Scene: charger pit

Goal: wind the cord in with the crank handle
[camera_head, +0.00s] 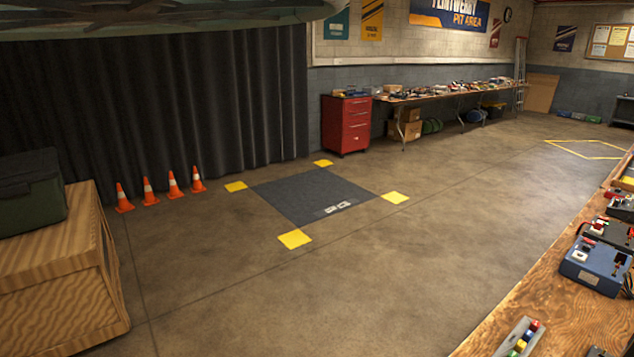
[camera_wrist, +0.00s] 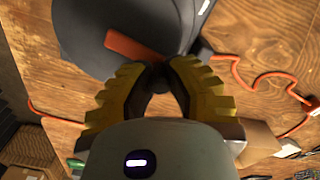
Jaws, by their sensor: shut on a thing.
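In the wrist view, my gripper (camera_wrist: 156,76) has yellow ridged fingers closed around a small dark knob, which appears to be the crank handle (camera_wrist: 157,83). The fingers hide most of the knob. An orange bar (camera_wrist: 134,49), which looks like the crank arm, runs from near the fingertips across a dark grey round reel (camera_wrist: 88,38). The orange cord (camera_wrist: 275,76) lies in loose bends on the wooden table right of the reel, and a piece of orange cord also shows at left. My gripper, the reel and the cord do not show in the head view.
The wooden table (camera_wrist: 268,28) holds a cardboard box (camera_wrist: 259,140) and small items near my gripper. In the head view, a workbench (camera_head: 545,312) with blue devices (camera_head: 594,265) runs along the right. Orange cones (camera_head: 148,191) stand by the curtain. The middle floor is clear.

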